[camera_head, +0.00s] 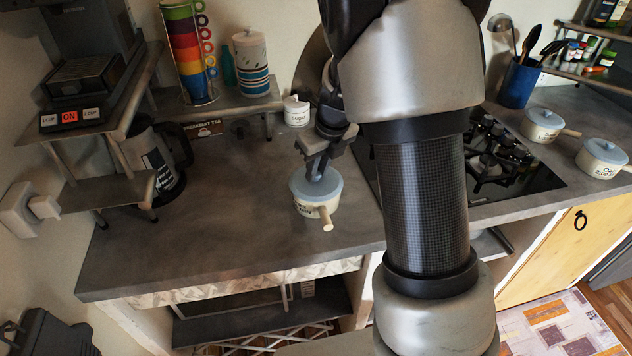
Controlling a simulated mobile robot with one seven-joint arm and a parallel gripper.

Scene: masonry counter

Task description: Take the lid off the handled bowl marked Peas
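A cream handled bowl (308,210) with a blue-grey lid (328,185) stands on the counter in front of my arm. Its handle points toward the front right. The bowl has dark lettering, too small and partly hidden to read as Peas or another word. My gripper (317,175) points down at the middle of this lid, and its fingertips are at the lid's knob. The fingers hide the knob, so I cannot tell whether they are closed on it. The lid appears seated on the bowl.
Two similar lidded bowls stand at the right, one by the hob (541,127) and one nearer the edge (601,160); the nearer label seems to start "Oa". A white sugar pot (297,112) stands behind my gripper. The counter (220,220) to the left is clear.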

